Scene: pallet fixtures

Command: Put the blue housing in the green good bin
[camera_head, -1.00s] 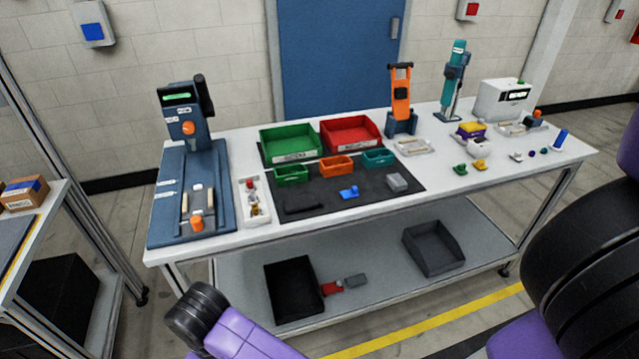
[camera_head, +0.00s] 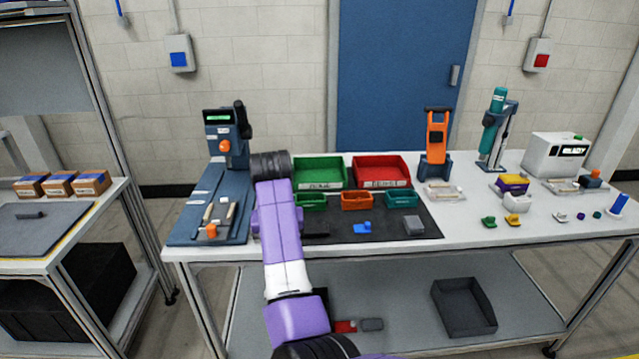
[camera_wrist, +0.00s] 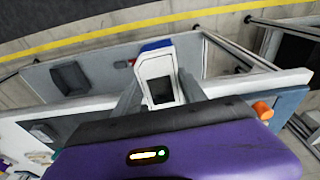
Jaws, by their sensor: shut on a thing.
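My gripper (camera_wrist: 158,90) shows in the wrist view, its grey fingers closed on either side of a white part with a dark rectangular opening and a blue end (camera_wrist: 155,45). I cannot tell whether this held part is the blue housing. In the head view my arm covers the gripper. A small blue piece (camera_head: 362,228) lies on the black mat (camera_head: 400,222). The green bin (camera_head: 320,172) stands at the back of the bench, just right of my wrist. It looks empty.
A red bin (camera_head: 381,170) stands right of the green bin. Small green, orange (camera_head: 356,201) and teal trays stand in front. A blue press fixture (camera_head: 208,210) is left of my arm. A grey block (camera_head: 413,225) lies on the mat. A dark bin (camera_head: 465,305) sits on the lower shelf.

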